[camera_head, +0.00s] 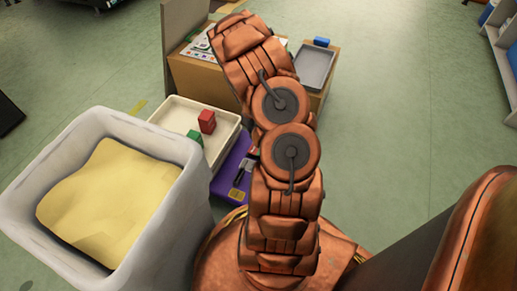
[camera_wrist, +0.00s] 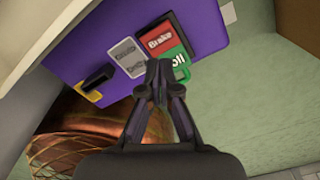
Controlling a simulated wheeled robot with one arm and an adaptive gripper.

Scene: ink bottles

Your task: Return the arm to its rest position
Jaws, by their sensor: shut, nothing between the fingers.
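My copper-coloured arm (camera_head: 285,200) rises through the middle of the head view and bends over at the top. In the wrist view my gripper (camera_wrist: 159,68) is shut with its dark fingertips together and nothing between them. It is over a purple surface, by a red panel lettered "Brake" (camera_wrist: 160,41) and a green panel (camera_wrist: 174,64). I cannot tell whether the fingertips touch the green one. In the head view the gripper shows only as a small dark part beside the arm, largely hidden.
A cream tray (camera_head: 168,113) holds a red block (camera_head: 207,121) and a green block (camera_head: 195,138). A purple thing (camera_head: 231,177) lies beside my arm. A large white bin (camera_head: 170,215) with a yellow filling stands left. A grey tray (camera_head: 316,68) sits behind. Floor at right is clear.

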